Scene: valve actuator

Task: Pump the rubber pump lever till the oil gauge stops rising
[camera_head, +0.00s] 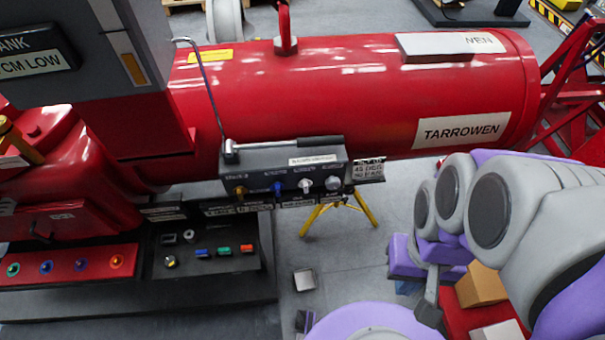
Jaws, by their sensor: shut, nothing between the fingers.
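The pump lever (290,143) is a silver rod with a black rubber-looking grip. It lies roughly level along the top of a dark pump box (270,175), with the grip end to the right. An upright strip with an orange-yellow fill low in it (133,70) is on the grey panel at the upper left; I cannot tell whether this is the oil gauge. My gripper (430,308) is a grey end piece at the lower right, below and to the right of the lever and well apart from it. It is shut and empty.
A large red tank (350,85) lies behind the pump box. A thin bent rod (203,90) rises at the box's left. Coloured knobs and switches (210,250) sit on a low black console at left. A yellow stand (340,212) is below the box.

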